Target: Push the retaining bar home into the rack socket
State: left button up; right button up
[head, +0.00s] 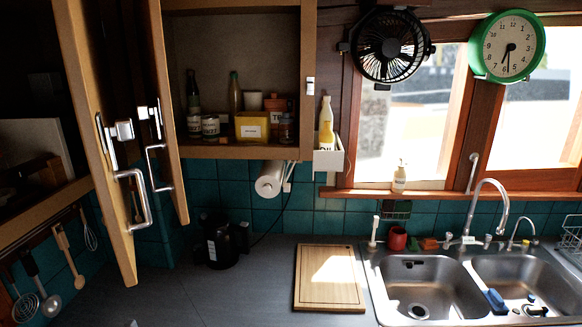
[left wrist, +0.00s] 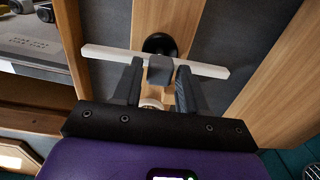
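In the left wrist view a pale straight bar (left wrist: 105,53), likely the retaining bar, runs across just beyond my left gripper (left wrist: 160,76). A dark grey block (left wrist: 161,69) lies between its two fingers, in front of the bar's middle. I cannot tell whether the fingers press on the block or whether the block is joined to the bar. A black round part (left wrist: 160,43) shows behind the bar. I cannot make out the socket in this view. In the head view a small white rack (head: 327,161) holds a yellow bottle (head: 326,124) beside the cabinet. My right gripper is in neither view.
Two cabinet doors (head: 104,190) stand open at left in the head view. Utensils (head: 66,255) hang on the left wall. A kettle (head: 222,240), cutting board (head: 328,291) and sink (head: 425,289) occupy the counter. Wooden strips (left wrist: 262,72) flank the bar in the left wrist view.

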pick_arm(q)
grip_shut()
jog(key=shift+r, duration=0.15)
jog(key=shift+r+p, duration=1.85)
jog(key=shift+r, duration=0.85)
